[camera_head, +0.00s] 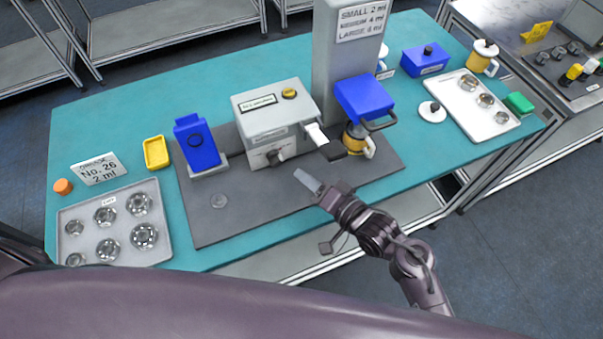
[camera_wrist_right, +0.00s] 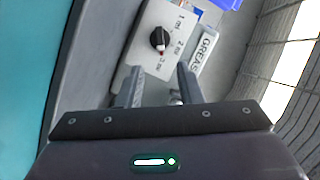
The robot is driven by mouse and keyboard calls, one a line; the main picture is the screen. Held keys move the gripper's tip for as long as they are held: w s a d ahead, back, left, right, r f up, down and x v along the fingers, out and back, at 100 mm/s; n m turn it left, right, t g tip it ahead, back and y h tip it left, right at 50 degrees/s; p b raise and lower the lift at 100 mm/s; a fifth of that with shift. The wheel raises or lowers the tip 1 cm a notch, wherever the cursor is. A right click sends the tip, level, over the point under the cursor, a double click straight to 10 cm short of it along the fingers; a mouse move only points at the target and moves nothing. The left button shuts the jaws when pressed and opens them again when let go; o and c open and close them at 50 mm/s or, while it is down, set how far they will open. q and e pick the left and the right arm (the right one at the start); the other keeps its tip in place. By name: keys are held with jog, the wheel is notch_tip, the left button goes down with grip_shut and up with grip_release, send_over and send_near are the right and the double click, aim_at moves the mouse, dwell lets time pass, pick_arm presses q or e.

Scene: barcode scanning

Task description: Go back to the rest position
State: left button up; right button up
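My right gripper (camera_head: 308,181) is over the front of the dark grey mat (camera_head: 245,215), in front of the grey dispenser machine (camera_head: 275,118). In the right wrist view, its two fingers stand apart (camera_wrist_right: 161,88) with nothing held between them. That view also shows the machine's panel with a black knob (camera_wrist_right: 159,40) and a label reading "GREAS" (camera_wrist_right: 204,50). My left gripper shows in neither view.
The teal table (camera_head: 140,110) carries a tray of metal parts (camera_head: 160,222) at left and a white tray (camera_head: 458,112) at right. The mat's front is mostly clear.

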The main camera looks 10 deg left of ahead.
jog(key=shift+d, duration=0.1)
dwell(0.5)
jog(key=d+h, duration=0.1)
jog(key=d, duration=0.1)
jog(key=d+h, duration=0.2)
jog(key=w+d+n+h, duration=0.1)
jog(key=d, duration=0.1)
jog(key=shift+w+f+h, duration=0.1)
jog(key=shift+f+h, duration=0.1)
jog(key=shift+h, duration=0.1)
jog(key=s+d+r+n+g+h, duration=0.1)
jog(key=s+d+r+g+h, duration=0.2)
jog(key=s+d, duration=0.45)
jog(key=s+d+n+g+h, duration=0.2)
jog(key=s+d+h, duration=0.25)
jog(key=d, duration=0.65)
notch_tip(320, 180, down, 33)
jog(key=s+g+b, duration=0.2)
jog(key=b, duration=0.2)
jog(key=s+d+f+g+b, duration=0.1)
jog(key=s+d+f+b, duration=0.2)
jog(key=s+f, duration=1.6)
notch_tip(320, 180, down, 3)
jog(key=shift+s+d+r+h, duration=0.15)
jog(key=shift+s+d+h, duration=0.1)
jog(key=shift+d+h, duration=0.1)
